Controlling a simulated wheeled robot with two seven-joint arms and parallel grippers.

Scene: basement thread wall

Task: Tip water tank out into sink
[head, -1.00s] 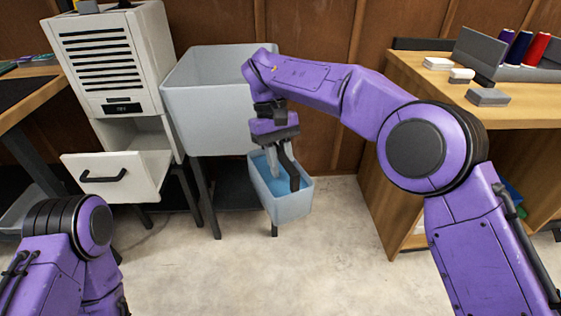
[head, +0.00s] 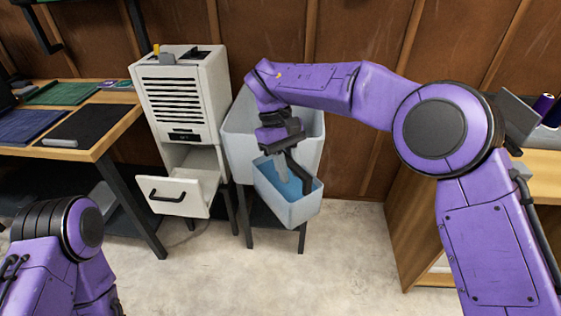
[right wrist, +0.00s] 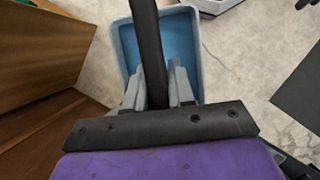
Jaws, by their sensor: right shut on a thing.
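The water tank (head: 290,206) is a pale grey-blue open bin with blue water in it. It hangs from my right gripper (head: 293,180), which is shut on the tank's dark handle bar. In the head view the tank is roughly upright, in front of the sink and overlapping its lower front. The sink (head: 240,135) is a large grey basin on dark legs, partly hidden by my right arm and the tank. In the right wrist view the tank (right wrist: 124,42) shows beyond the fingers, with the dark bar between them. My left gripper is out of view.
A white dehumidifier-like cabinet (head: 185,100) stands left of the sink, its front drawer (head: 178,196) pulled out. A wooden table (head: 110,135) is at the left and a wooden bench (head: 400,235) at the right. The concrete floor in front is clear.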

